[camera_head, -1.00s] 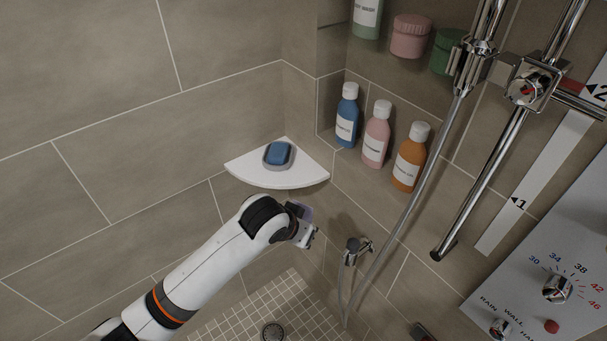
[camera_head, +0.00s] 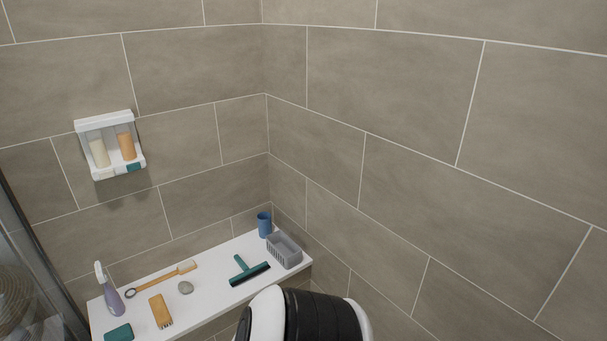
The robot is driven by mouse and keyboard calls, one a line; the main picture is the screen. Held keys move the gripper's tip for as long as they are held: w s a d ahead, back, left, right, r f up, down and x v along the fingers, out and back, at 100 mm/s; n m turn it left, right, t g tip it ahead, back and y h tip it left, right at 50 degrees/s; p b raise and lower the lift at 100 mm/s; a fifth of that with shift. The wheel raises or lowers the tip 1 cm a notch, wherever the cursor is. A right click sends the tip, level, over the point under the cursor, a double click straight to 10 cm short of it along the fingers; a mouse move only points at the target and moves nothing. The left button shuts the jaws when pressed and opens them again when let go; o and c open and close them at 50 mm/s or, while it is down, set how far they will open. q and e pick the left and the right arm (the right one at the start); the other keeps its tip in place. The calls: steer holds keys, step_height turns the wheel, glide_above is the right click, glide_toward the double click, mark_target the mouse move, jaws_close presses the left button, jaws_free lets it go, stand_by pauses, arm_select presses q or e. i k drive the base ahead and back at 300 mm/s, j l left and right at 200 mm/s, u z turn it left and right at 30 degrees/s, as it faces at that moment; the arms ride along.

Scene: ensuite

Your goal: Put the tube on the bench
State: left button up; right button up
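The white bench (camera_head: 215,287) runs along the wall at the lower left of the head view. It holds several bath items, and its front part is bare in places. I cannot pick out a thing that is clearly the tube. Neither of my grippers is in view; only a white and black link of my own arm shows at the bottom middle, in front of the bench's right part.
On the bench are a purple-grey spray bottle (camera_head: 112,297), a long brush (camera_head: 165,279), a wooden comb-like brush (camera_head: 160,312), a stone (camera_head: 185,287), a squeegee (camera_head: 248,273), a blue cup (camera_head: 264,225) and a grey basket (camera_head: 284,252). A wall rack (camera_head: 108,120) holds two bottles.

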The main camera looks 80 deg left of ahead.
mark_target(206, 296)
steer(key=j+u, duration=0.5)
steer(key=i+j+u, duration=0.15)
steer(key=u, duration=0.4)
steer(key=i+j+u, duration=0.25)
steer(key=j+u, duration=0.25)
steer(key=i+j+u, duration=0.1)
steer(key=u, duration=0.4)
steer(key=i+j+u, duration=0.1)
steer(key=i+u, duration=0.25)
steer(key=u, duration=0.2)
steer(key=i+u, duration=0.25)
steer(key=u, duration=0.25)
steer(key=i+l+u, duration=0.1)
steer(key=i+u, duration=0.2)
steer(key=u, duration=0.25)
steer(key=i+l+u, duration=0.2)
steer(key=u, duration=0.3)
